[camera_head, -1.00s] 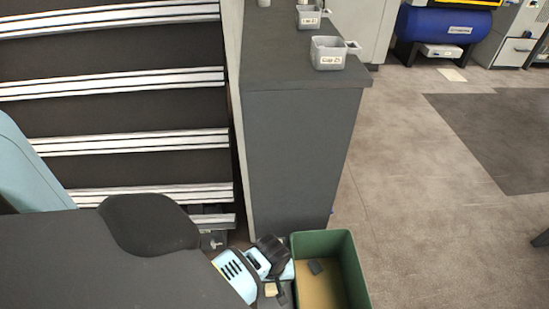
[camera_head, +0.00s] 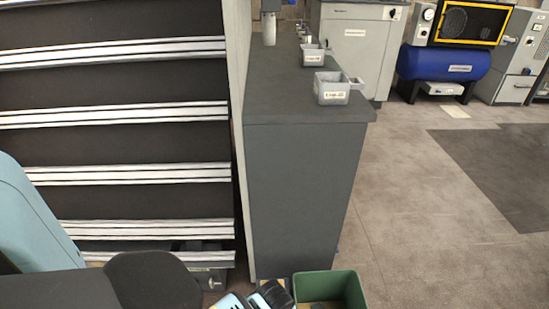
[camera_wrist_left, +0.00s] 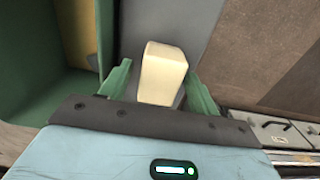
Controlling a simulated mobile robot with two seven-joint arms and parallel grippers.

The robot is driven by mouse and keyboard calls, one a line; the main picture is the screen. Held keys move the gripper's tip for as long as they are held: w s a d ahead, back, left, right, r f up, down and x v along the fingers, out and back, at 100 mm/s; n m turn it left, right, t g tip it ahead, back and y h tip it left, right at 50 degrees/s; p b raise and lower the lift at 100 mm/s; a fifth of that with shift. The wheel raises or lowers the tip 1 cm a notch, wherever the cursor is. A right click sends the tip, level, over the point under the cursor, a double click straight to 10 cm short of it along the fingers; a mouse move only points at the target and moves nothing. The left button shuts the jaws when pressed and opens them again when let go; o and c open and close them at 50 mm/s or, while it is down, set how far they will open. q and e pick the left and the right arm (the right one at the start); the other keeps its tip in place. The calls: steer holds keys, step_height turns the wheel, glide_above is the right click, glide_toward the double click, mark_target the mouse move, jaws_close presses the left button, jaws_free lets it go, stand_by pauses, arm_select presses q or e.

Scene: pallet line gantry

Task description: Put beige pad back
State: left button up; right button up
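The beige pad (camera_wrist_left: 162,74) is a pale block between the two green fingers of my left gripper (camera_wrist_left: 160,80) in the left wrist view. The fingers are close to its sides and appear shut on it, though a thin gap seems to show on the left. In the head view my left gripper (camera_head: 262,297) is at the bottom edge, cut off, just left of the green bin (camera_head: 345,287). I cannot clearly make out the pad there. My right gripper is not in view.
A dark grey counter (camera_head: 305,190) bears grey labelled cups (camera_head: 332,97). A slatted dark rack (camera_head: 115,90) fills the left. The green bin also shows in the left wrist view (camera_wrist_left: 60,105). The floor (camera_head: 415,215) at right is clear.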

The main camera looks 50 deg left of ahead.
arm_select(q)
steer(key=shift+r, duration=0.1)
step_height(320, 180, up, 12)
steer(key=p, duration=0.5)
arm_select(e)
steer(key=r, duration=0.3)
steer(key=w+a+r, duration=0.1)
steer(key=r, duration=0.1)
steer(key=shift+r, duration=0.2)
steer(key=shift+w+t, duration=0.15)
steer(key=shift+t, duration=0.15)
arm_select(q)
steer(key=shift+s+d, duration=0.1)
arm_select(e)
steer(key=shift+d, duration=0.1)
